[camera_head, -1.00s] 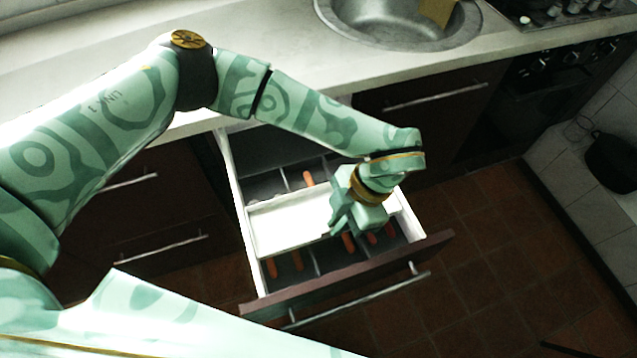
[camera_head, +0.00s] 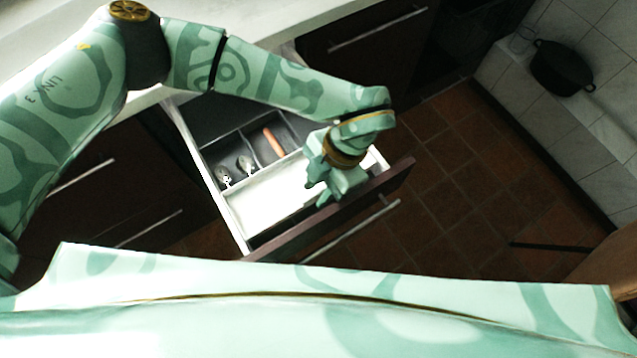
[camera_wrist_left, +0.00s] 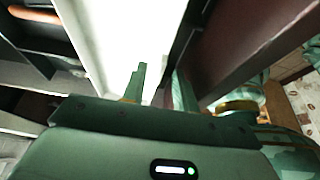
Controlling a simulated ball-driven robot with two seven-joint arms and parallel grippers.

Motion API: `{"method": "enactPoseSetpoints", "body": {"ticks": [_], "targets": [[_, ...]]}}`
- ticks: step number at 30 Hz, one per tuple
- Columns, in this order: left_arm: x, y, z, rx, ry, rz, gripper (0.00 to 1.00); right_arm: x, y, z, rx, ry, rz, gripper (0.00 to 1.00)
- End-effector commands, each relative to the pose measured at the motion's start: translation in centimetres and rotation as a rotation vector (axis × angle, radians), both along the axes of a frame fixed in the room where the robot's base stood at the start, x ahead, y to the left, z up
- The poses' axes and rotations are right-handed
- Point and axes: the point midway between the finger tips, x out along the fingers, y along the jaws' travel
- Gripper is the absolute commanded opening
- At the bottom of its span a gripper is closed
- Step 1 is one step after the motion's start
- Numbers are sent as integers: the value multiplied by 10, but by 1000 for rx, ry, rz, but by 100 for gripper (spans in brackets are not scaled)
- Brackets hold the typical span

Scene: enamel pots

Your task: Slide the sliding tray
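The white sliding tray (camera_head: 264,201) lies inside the open drawer, at its front end near the dark drawer front (camera_head: 345,212). It also shows in the left wrist view (camera_wrist_left: 98,32) as a bright white surface. My left gripper (camera_head: 318,182) reaches down at the tray's right part, close to the drawer front. In the left wrist view its two fingers (camera_wrist_left: 160,88) stand apart, one over the white tray and one over the dark gap beside the drawer front. Whether either finger touches the tray is unclear.
Behind the tray, grey compartments (camera_head: 232,142) hold spoons (camera_head: 245,164) and an orange-handled utensil (camera_head: 273,141). The drawer handle (camera_head: 350,232) runs along the front. A black pot (camera_head: 562,68) stands at the upper right. The tiled floor (camera_head: 450,190) is clear.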

Motion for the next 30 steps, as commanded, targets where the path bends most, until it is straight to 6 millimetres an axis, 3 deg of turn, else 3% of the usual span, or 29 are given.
{"method": "enactPoseSetpoints", "body": {"ticks": [8,21,30], "targets": [[3,-3,12,1,-3,0,29,1,1,3,2,-3,0,36],[29,-37,115,1,-5,-1,29,8,3,21,4,-19,0,36],[37,-49,149,1,-1,0,29,9,3,25,4,-23,-1,36]]}}
